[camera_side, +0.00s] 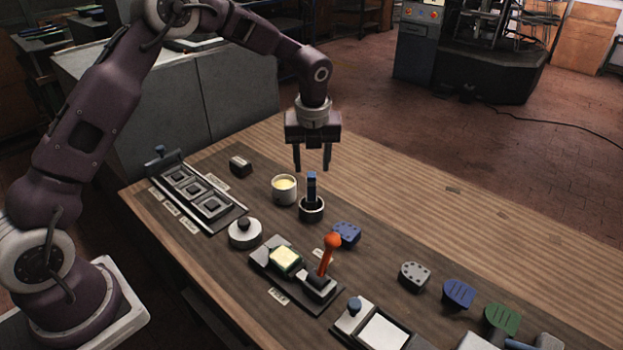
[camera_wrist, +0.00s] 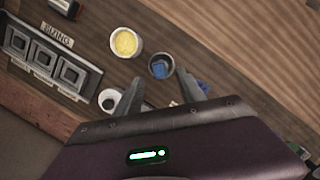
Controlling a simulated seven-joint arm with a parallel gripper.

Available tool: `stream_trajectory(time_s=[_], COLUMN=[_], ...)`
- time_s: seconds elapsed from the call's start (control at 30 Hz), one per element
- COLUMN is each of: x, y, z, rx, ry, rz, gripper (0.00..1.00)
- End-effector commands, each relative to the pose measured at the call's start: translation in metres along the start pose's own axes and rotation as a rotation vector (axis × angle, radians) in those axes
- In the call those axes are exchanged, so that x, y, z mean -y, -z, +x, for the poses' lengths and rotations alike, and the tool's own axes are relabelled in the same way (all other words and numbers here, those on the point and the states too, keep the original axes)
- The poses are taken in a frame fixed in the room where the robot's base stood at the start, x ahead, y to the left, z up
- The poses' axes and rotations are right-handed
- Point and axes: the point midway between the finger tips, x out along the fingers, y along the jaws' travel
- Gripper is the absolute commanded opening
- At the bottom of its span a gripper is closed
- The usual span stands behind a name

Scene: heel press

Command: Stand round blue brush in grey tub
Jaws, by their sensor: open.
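A blue brush (camera_side: 311,186) stands upright in a small grey tub (camera_side: 312,212) with a dark inside. In the wrist view the brush (camera_wrist: 158,70) shows end-on inside the tub's round rim (camera_wrist: 161,55). My gripper (camera_side: 312,169) is open and empty, pointing down just above the brush's top. In the wrist view its fingertips (camera_wrist: 160,77) sit to either side of the tub's lower edge. Whether the fingers are level with the brush top is hard to tell.
A pale cup of yellow paste (camera_side: 284,190) stands close left of the tub. A white round pot with a black knob (camera_side: 244,232), a blue heel piece (camera_side: 346,234) and an orange-knobbed lever press (camera_side: 327,258) are nearby.

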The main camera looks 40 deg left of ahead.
Motion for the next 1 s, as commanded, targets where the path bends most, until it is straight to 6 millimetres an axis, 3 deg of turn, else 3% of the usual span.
stream_trajectory(time_s=[0.13,0.37,0.47,0.57,0.67,0.8,0.9,1.0], x=[0.0,0.0,-0.006,-0.029,-0.069,-0.138,-0.182,-0.21], y=[-0.001,0.0,0.004,0.02,0.054,0.119,0.169,0.206], z=[-0.022,-0.029,-0.05,-0.107,-0.168,-0.226,-0.24,-0.238], rx=[0.002,0.001,0.014,0.045,0.058,0.001,-0.105,-0.226], ry=[0.001,0.0,0.01,0.042,0.101,0.214,0.285,0.32], rz=[0.0,-0.002,-0.087,-0.355,-0.75,-1.38,-1.804,-2.116], gripper=[0.47,0.47,0.47,0.47,0.47,0.47,0.47,0.47])
